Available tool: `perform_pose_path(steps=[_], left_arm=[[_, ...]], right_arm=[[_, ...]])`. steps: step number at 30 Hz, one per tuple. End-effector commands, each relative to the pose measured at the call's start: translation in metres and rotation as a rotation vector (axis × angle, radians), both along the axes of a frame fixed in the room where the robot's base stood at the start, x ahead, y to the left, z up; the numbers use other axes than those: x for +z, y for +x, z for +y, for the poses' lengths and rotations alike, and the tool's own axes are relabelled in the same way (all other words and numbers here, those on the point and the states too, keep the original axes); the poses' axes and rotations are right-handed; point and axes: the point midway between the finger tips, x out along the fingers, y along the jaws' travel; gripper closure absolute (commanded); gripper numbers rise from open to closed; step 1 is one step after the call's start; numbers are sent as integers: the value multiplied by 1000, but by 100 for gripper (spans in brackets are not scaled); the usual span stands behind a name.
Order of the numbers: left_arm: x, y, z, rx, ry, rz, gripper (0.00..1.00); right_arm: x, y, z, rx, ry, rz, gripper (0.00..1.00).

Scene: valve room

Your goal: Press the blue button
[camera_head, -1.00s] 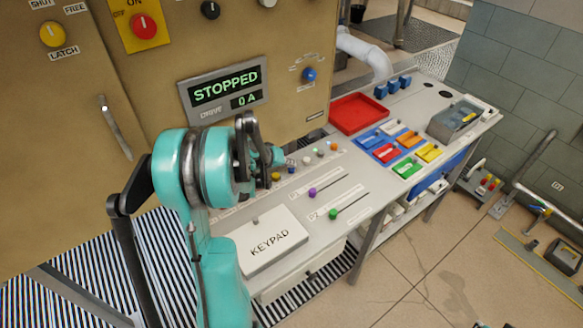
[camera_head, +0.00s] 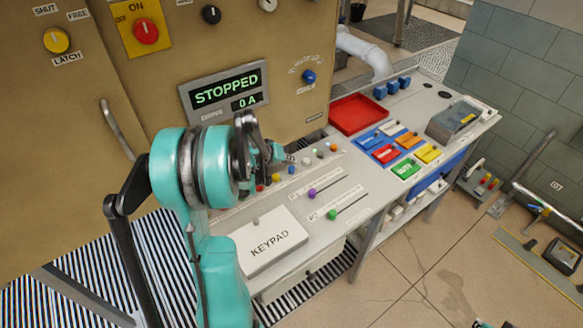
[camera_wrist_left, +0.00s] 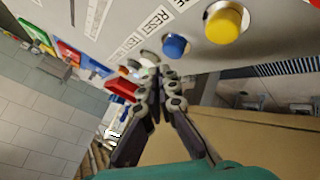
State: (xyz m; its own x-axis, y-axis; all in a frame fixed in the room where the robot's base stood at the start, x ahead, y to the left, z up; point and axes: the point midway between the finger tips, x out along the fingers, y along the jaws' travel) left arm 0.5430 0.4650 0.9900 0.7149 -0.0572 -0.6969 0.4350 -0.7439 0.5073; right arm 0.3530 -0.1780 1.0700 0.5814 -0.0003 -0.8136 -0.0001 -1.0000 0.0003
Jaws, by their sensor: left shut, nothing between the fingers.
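The blue button (camera_head: 291,170) is a small round cap in the slanted row of buttons on the grey desk. In the left wrist view the blue button (camera_wrist_left: 175,46) stands between a large yellow button (camera_wrist_left: 225,22) and a pale one near the fingertips. My left gripper (camera_head: 289,158) is shut and empty, just behind the blue button in the head view. In the left wrist view my left gripper (camera_wrist_left: 157,76) has its tips together, just below and left of the blue button; I cannot tell whether they touch anything. Small dark tips at the head view's bottom edge may be my right gripper (camera_head: 493,325).
The keypad box (camera_head: 268,240) and two sliders with purple (camera_head: 311,193) and green (camera_head: 332,214) knobs lie in front of the buttons. The cabinet with the STOPPED display (camera_head: 226,88) rises behind. A red tray (camera_head: 358,116) and coloured blocks stand further right.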

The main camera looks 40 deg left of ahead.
Motion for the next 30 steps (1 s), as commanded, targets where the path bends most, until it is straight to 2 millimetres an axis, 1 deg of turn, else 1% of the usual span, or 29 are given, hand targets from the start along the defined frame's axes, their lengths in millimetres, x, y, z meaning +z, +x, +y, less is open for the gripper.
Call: perform_pose_path(steps=[1, 9, 14, 30], left_arm=[[6, 0, 0, 0, 0, 0, 100], [33, 0, 0, 0, 0, 0, 100], [47, 0, 0, 0, 0, 0, 100], [47, 0, 0, 0, 0, 0, 100]], right_arm=[[5, 0, 0, 0, 0, 0, 100], [25, 0, 0, 0, 0, 0, 100], [34, 0, 0, 0, 0, 0, 100], [34, 0, 0, 0, 0, 0, 100]])
